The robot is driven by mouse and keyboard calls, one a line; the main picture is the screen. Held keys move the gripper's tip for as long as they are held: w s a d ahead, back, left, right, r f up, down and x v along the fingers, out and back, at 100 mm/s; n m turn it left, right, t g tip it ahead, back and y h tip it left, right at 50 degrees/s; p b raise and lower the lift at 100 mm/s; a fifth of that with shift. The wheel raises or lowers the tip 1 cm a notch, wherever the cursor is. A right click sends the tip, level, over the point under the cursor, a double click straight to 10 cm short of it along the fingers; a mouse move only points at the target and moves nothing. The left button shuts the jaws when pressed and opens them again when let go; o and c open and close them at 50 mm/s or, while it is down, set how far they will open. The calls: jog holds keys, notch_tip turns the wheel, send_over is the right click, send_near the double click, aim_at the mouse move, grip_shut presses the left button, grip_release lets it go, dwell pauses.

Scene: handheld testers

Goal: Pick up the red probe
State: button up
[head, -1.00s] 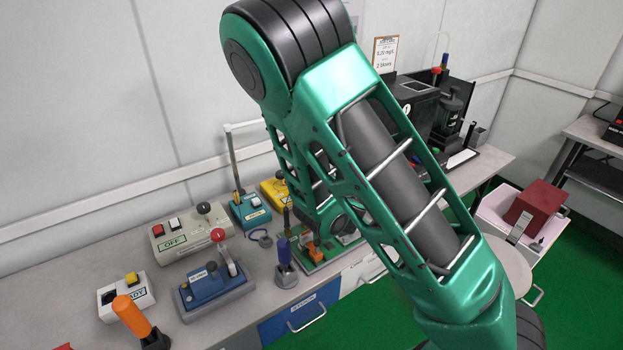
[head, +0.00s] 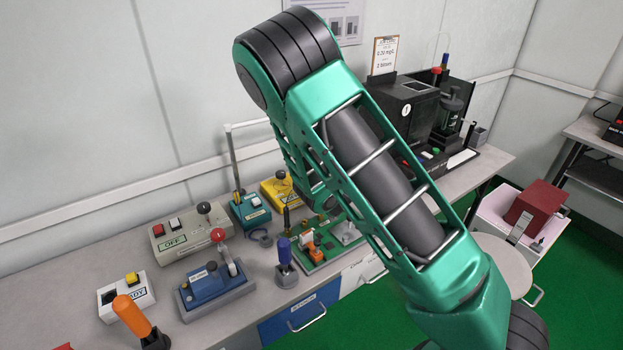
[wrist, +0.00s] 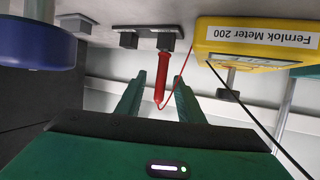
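The red probe (wrist: 162,78) shows in the wrist view, its upper end in a dark grey block holder (wrist: 167,41). A thin red wire runs from its tip toward the yellow Fernlok Meter 200 (wrist: 258,38). My gripper (wrist: 160,84) is open, with one green finger on each side of the probe in the picture. The fingers look clear of it, and I cannot tell how deep it sits between them. In the head view, my arm hides the gripper and I cannot make out the probe. A yellow box (head: 276,192) there looks like the meter.
A green circuit board (head: 318,252), a blue-handled tool (head: 285,262), a blue tester (head: 212,283) and a grey OFF box (head: 190,232) crowd the bench. A black machine (head: 415,112) stands behind my arm. A blue round object (wrist: 35,42) is at the wrist view's left.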

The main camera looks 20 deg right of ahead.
jog(key=shift+c, duration=0.6)
grip_shut()
